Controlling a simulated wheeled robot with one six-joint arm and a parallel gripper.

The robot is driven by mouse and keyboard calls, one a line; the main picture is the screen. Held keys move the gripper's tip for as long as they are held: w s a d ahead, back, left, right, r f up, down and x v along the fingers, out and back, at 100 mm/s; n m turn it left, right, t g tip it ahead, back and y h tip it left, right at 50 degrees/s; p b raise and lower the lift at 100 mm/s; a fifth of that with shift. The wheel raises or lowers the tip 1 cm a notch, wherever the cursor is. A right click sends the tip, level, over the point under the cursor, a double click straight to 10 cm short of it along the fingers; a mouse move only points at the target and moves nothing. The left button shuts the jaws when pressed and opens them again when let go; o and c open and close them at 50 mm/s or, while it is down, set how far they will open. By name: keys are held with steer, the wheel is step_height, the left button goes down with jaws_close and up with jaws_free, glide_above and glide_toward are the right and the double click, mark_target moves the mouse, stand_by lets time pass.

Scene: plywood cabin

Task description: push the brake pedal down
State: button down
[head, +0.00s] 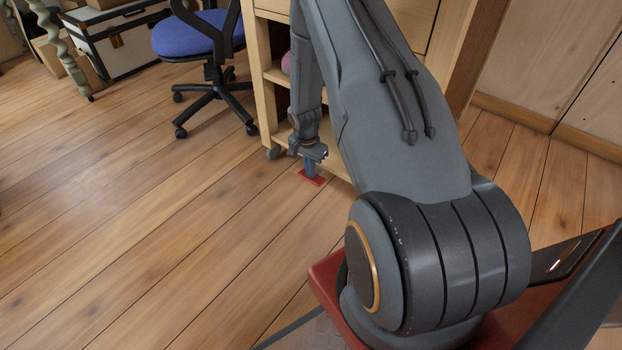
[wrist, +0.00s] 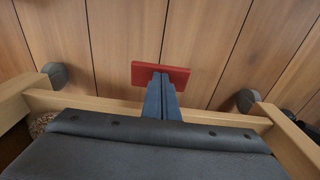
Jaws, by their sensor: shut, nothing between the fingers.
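The brake pedal is a flat red plate (head: 318,181) low at the foot of a wooden cart, just above the floor. It also shows in the wrist view as a red bar (wrist: 145,72) sticking out past the cart's lower rail. My gripper (head: 311,173) points down at the pedal, and its shut, empty fingers (wrist: 161,78) overlap the middle of the plate in the wrist view. The fingertips hide part of the pedal in both views. I cannot tell whether they touch it or how far it is pressed.
The wooden cart (head: 269,100) stands close behind my gripper, with casters (wrist: 55,75) (wrist: 246,100) either side of the pedal. A blue office chair (head: 196,36) stands left of the cart. A white trunk (head: 120,45) is at the back left. The plank floor (head: 130,200) in front is clear.

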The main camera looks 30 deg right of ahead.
stand_by(0.3)
steer(key=shift+f+b, duration=0.65)
steer(key=shift+f, duration=0.65)
steer(key=a, duration=0.1)
steer(key=s+a+r+p, duration=0.1)
steer(key=shift+a+r+p, duration=0.1)
steer(key=shift+a+p, duration=0.2)
steer(key=shift+a, duration=0.1)
step_height(320, 180, up, 8)
steer(key=p, duration=0.3)
steer(key=shift+s+a, duration=0.2)
steer(key=shift+a, duration=0.15)
